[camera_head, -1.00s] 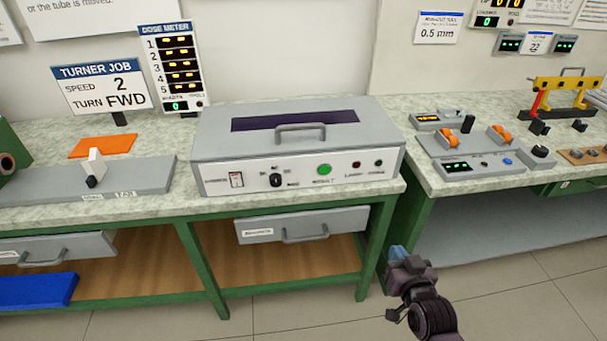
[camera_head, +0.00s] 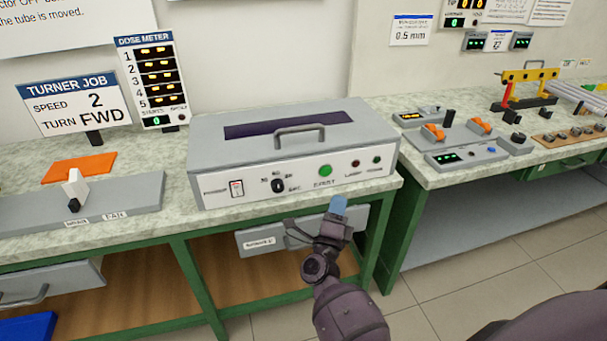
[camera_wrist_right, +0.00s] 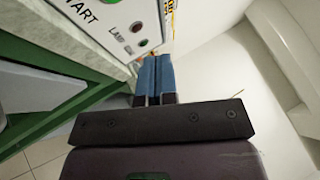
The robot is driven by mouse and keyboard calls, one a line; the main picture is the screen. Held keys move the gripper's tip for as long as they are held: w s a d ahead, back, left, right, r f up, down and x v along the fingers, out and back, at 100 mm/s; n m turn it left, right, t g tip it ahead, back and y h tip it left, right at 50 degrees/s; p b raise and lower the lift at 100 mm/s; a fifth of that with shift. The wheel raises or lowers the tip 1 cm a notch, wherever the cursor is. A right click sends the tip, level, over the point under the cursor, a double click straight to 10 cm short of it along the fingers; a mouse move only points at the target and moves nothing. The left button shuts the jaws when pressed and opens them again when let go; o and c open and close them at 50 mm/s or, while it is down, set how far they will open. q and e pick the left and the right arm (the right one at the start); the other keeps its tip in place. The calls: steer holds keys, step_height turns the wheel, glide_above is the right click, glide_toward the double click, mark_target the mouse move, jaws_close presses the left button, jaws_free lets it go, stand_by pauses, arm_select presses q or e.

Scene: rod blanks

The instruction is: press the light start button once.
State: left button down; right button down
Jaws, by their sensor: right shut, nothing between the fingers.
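The green start button (camera_head: 325,171) is on the white front panel of a grey box (camera_head: 220,150) with a top handle. Its edge also shows at the top of the right wrist view (camera_wrist_right: 110,1), beside the label ending in "START". My right gripper (camera_head: 338,204) is shut and empty, its blue fingertips just below and slightly right of the button in the head view. The blue fingers show side by side in the wrist view (camera_wrist_right: 154,66), below the panel's two small lamps. I cannot tell the exact gap to the panel. My left gripper is not in view.
The panel also has a black knob (camera_head: 278,186), a power switch (camera_head: 237,188) and a dark red lamp (camera_head: 355,163). A drawer (camera_head: 270,238) hangs below the box. A second bench with a control unit (camera_head: 460,140) stands at right. The aisle floor is clear.

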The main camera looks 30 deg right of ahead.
mark_target(326, 172)
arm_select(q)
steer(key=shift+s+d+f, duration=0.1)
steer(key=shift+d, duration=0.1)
arm_select(e)
steer(key=m+h, duration=0.1)
steer(key=s+d+m+g, duration=0.1)
steer(key=m, duration=0.1)
steer(key=shift+s+r+g+h, duration=0.15)
steer(key=shift+g+h, duration=0.15)
steer(key=shift+h, duration=0.1)
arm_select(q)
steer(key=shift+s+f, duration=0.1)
